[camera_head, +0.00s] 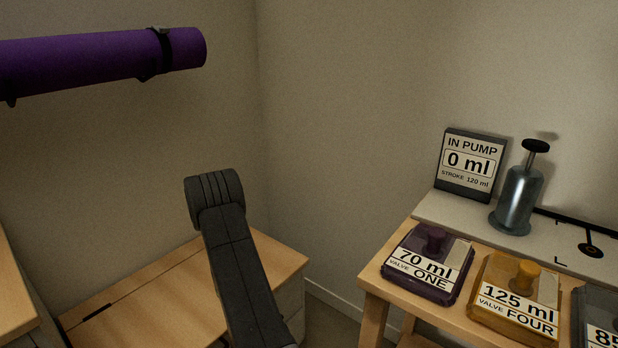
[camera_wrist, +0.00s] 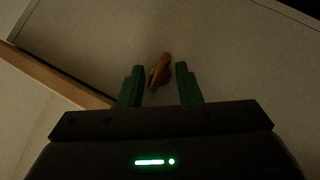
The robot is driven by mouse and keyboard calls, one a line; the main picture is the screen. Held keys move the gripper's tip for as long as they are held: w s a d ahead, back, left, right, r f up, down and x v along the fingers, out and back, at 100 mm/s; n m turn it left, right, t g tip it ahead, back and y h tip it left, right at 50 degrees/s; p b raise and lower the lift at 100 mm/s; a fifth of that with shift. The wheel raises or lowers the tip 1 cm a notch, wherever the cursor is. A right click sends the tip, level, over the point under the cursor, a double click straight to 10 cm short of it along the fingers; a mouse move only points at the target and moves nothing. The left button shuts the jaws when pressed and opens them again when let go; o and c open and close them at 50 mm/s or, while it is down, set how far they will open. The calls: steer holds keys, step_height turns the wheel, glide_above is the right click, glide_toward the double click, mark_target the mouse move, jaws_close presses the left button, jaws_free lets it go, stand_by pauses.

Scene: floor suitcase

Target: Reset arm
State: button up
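My gripper (camera_wrist: 160,68) shows in the wrist view with its two green fingers spread apart and nothing held between them. Beyond the fingertips, a small orange-brown piece (camera_wrist: 160,70) like a knob or handle stands on a flat grey surface (camera_wrist: 220,45); the gap to it is hard to judge. In the camera_head view my dark grey arm (camera_head: 235,265) rises from the bottom over a wooden top, bent at its upper end. My gripper is hidden in that view.
A wooden cabinet (camera_head: 150,310) stands below my arm. A purple roll (camera_head: 90,55) hangs at upper left. At right, a table holds a metal pump (camera_head: 517,198), an "IN PUMP 0 ml" sign (camera_head: 470,165), purple valve ONE (camera_head: 428,265), orange valve FOUR (camera_head: 515,300) and a grey unit (camera_head: 600,325).

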steer(key=shift+s+a+f+n+t+h, duration=0.1)
steer(key=shift+n+t+h, duration=0.25)
steer(key=shift+t, duration=0.25)
steer(key=shift+s+f+n+t+h, duration=0.1)
steer(key=shift+n+t+h, duration=0.2)
steer(key=shift+t, duration=0.3)
steer(key=shift+w+r, duration=0.1)
